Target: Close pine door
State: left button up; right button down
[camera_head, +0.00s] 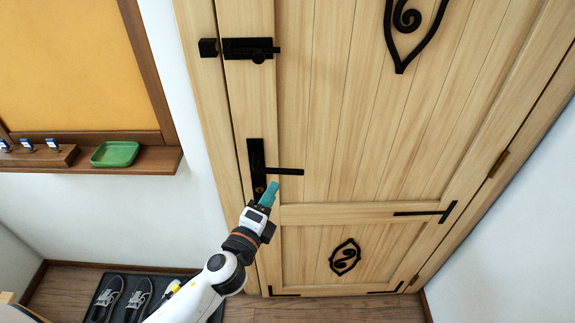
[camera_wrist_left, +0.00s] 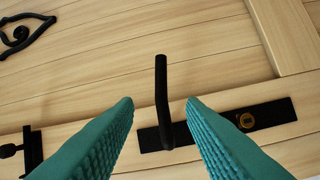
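The pine door (camera_head: 335,110) fills the middle of the head view and looks upright and about flush in its frame; I cannot tell if it is latched. Its black lever handle (camera_head: 285,171) sticks out to the right from a dark plate (camera_head: 257,165). My left gripper (camera_head: 271,190) is just below the lever, near the plate's lower end. In the left wrist view its teal fingers (camera_wrist_left: 160,105) are apart, with the lever (camera_wrist_left: 161,85) showing between them; contact is not visible. My right gripper is not in view.
A black bolt (camera_head: 250,49) sits high on the door's left side. A brass hinge (camera_head: 498,164) is on the right. A sill (camera_head: 130,166) with a green tray (camera_head: 115,154) is at left. Shoes (camera_head: 138,298) lie on a dark mat below; floor before the door is clear.

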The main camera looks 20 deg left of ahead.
aim_at(283, 174)
pick_arm(q)
jog(key=w, duration=0.3)
jog(key=w+p, duration=0.1)
jog(key=w, duration=0.3)
jog(key=w+d, duration=0.1)
jog(key=w, duration=0.3)
jog(key=shift+w+p, duration=0.1)
jog(key=shift+p, duration=0.3)
grip_shut()
